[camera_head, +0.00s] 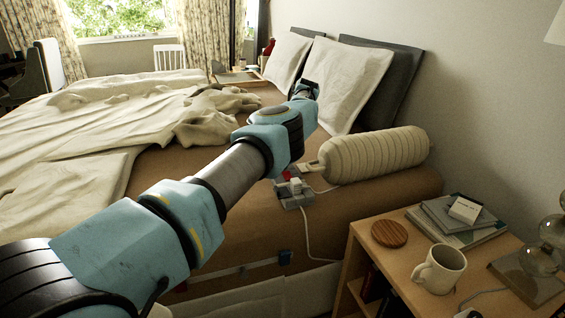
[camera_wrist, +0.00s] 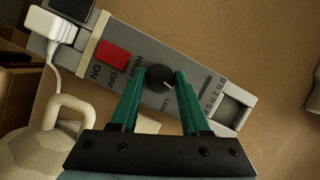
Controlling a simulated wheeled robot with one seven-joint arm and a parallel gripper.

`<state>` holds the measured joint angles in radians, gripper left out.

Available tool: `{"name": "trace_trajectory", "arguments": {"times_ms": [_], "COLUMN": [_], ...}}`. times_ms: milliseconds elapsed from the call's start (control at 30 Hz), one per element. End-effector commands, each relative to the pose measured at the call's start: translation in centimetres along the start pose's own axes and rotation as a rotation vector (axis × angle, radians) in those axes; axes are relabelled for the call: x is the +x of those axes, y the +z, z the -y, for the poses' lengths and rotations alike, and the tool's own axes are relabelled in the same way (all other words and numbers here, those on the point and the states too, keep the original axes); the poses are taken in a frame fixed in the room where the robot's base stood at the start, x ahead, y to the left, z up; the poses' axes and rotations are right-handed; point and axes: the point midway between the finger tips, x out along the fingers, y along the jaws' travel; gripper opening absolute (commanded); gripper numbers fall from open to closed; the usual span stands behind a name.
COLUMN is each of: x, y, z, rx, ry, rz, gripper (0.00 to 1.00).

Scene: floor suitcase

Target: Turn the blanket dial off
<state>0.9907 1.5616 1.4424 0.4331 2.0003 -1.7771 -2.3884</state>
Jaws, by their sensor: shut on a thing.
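The grey blanket control box (camera_wrist: 207,95) fills the middle of the wrist view, tilted. It carries a round black dial (camera_wrist: 160,78) with a pale mark toward its lower right, and HIGH and LOW printed beside it. A red switch (camera_wrist: 113,57), marked ON and OFF, sits to the left of the dial. My gripper (camera_wrist: 161,72) has its green fingers on either side of the dial, shut on it. In the head view the control box (camera_head: 297,202) rests on the brown bed near its side; my fingers cannot be made out there.
A white plug (camera_wrist: 55,30) with a cable sits at the box's end. A ribbed cream bolster (camera_head: 378,155) lies just right of the box. A nightstand (camera_head: 352,262) holds a mug (camera_head: 438,268), a wooden disc (camera_head: 389,233) and books (camera_head: 455,225).

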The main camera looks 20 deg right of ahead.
Motion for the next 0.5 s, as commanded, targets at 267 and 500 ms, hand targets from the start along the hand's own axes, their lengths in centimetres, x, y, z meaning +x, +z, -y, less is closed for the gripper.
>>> {"name": "trace_trajectory", "arguments": {"times_ms": [267,500], "x": [0.19,0.13], "y": [-0.09,-0.09], "z": [0.03,0.00], "rx": [-0.058,-0.076], "ry": [0.026,0.033], "rz": [0.003,0.004], "gripper": [0.00,0.00]}}
